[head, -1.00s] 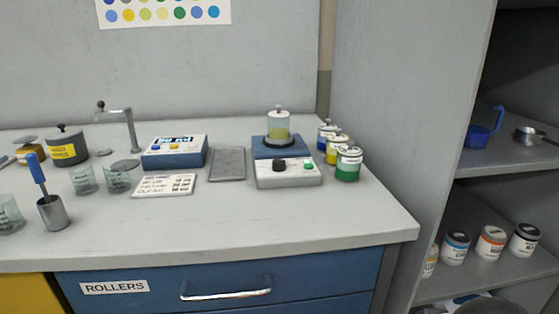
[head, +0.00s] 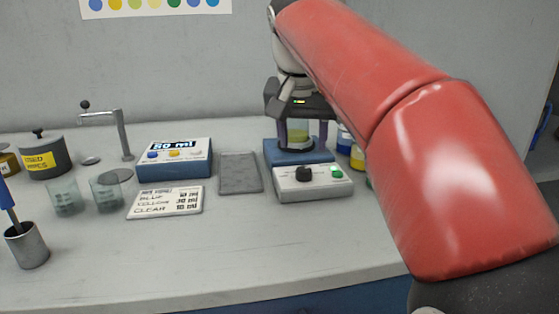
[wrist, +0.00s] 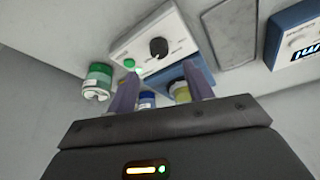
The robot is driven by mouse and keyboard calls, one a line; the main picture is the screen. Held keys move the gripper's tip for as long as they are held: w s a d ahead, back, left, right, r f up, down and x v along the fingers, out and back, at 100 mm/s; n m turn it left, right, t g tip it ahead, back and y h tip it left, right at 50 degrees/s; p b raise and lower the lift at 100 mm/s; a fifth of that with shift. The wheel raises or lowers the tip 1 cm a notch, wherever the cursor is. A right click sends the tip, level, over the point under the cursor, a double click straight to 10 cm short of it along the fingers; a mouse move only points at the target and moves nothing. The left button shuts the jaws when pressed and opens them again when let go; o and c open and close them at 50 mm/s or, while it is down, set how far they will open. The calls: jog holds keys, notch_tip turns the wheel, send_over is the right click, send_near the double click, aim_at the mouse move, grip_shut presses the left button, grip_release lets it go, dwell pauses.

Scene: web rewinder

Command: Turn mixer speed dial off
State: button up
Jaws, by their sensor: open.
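The mixer has a blue base (head: 290,150) and a pale front panel (head: 285,190). The panel carries a black dial (head: 304,174) and a green button (head: 336,172). In the wrist view the dial (wrist: 158,47) shows clearly, with the green button (wrist: 129,64) beside it. Nothing is held. I cannot tell how near the fingers are to the jar.
Paint jars stand right of the mixer, partly hidden by my arm; a green one (wrist: 98,80) shows in the wrist view. The front counter (head: 230,245) is clear.

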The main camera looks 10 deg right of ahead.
aim_at(304, 169)
jog(key=b+x, duration=0.1)
jog(key=x, duration=0.6)
jog(key=shift+w+f+b, duration=0.1)
jog(key=shift+f+b, duration=0.1)
jog(key=shift+b, duration=0.15)
jog(key=shift+c, duration=0.2)
jog(key=c, duration=0.9)
